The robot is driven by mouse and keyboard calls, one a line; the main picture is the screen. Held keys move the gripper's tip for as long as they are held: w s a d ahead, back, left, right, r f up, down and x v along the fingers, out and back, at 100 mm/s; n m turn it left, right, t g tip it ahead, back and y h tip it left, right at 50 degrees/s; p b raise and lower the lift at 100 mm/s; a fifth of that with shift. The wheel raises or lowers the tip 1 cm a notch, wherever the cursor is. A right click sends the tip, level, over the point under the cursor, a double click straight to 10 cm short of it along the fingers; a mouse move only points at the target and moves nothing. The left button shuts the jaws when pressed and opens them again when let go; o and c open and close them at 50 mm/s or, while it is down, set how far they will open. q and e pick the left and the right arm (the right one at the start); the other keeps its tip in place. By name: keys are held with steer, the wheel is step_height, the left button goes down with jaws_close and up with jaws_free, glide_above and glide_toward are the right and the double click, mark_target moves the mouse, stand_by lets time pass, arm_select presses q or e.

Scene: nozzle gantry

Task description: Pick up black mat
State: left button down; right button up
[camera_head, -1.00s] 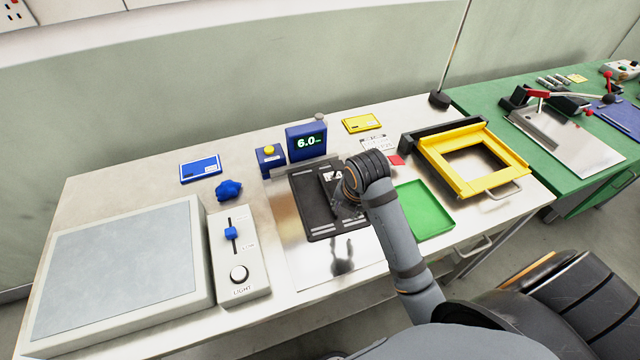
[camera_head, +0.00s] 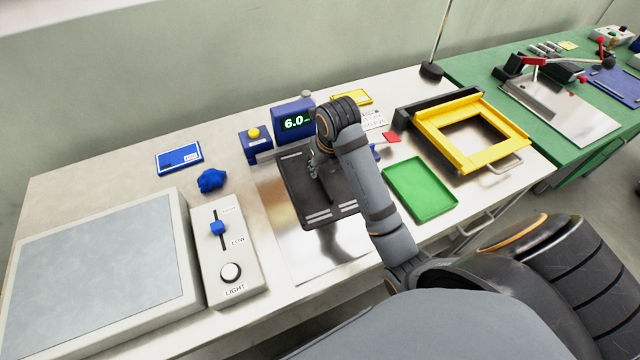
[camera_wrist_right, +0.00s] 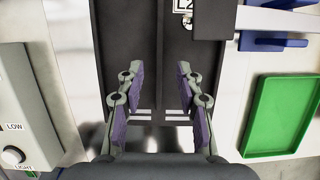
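The black mat (camera_head: 292,180) lies flat on the shiny metal plate (camera_head: 300,250) in the middle of the bench. It has pale stripes near its front edge, and part of it is hidden behind my right arm. My right gripper (camera_head: 318,178) is over the mat, pointing down. In the right wrist view, its two fingers (camera_wrist_right: 155,75) are apart with the black mat (camera_wrist_right: 114,35) below them and a raised dark strip between them. I cannot tell whether the fingers touch it. A small white label shows at the top of that view. My left gripper is not in view.
A green tray (camera_head: 420,188) and a yellow frame (camera_head: 450,155) stand to the right. A blue display (camera_head: 294,119) and a blue box with a yellow button (camera_head: 256,145) stand behind. The light control box (camera_head: 226,262) is to the left.

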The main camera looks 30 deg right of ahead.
mark_target(320, 176)
steer(key=x, duration=0.5)
steer(key=shift+p, duration=0.3)
steer(key=shift+r, duration=0.1)
jaws_close()
